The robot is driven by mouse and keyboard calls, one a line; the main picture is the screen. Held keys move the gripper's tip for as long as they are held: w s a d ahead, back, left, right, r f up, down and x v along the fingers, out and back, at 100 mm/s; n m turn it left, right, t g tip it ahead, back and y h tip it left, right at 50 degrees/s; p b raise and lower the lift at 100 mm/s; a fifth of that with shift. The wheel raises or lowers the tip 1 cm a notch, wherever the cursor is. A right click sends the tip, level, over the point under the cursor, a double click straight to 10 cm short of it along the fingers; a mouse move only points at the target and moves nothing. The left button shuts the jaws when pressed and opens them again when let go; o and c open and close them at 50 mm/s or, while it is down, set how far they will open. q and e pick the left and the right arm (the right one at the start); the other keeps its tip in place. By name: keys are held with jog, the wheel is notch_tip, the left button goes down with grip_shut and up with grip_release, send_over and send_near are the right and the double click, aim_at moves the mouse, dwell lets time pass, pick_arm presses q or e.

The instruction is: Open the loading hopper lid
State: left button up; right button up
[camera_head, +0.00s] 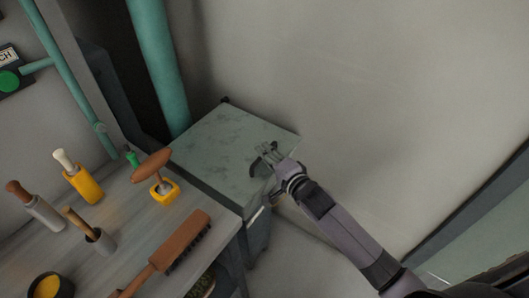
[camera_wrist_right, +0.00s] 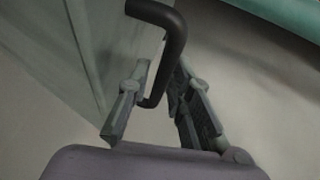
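The loading hopper lid (camera_head: 225,140) is a mottled grey-green flat top on a cabinet-like box in the middle of the head view. It looks shut. My right gripper (camera_head: 265,160) is at the lid's right front edge. In the right wrist view, a dark bent bar handle (camera_wrist_right: 178,42) comes down between the fingers of my right gripper (camera_wrist_right: 160,85). The fingers are apart on either side of the handle; a firm grip does not show. A flat grey-green panel (camera_wrist_right: 95,45) is beside the left finger. My left gripper is not in view.
A workbench (camera_head: 130,220) at the left holds a brush (camera_head: 165,255), several handled tools and a dark pot (camera_head: 48,287). A teal pipe (camera_head: 160,65) stands behind the hopper's left side. A plain wall (camera_head: 350,80) is behind and right of the hopper.

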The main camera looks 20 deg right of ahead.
jog(key=shift+w+a, duration=0.1)
jog(key=shift+w, duration=0.25)
jog(key=shift+c, duration=0.2)
grip_shut()
jog(key=shift+f, duration=0.1)
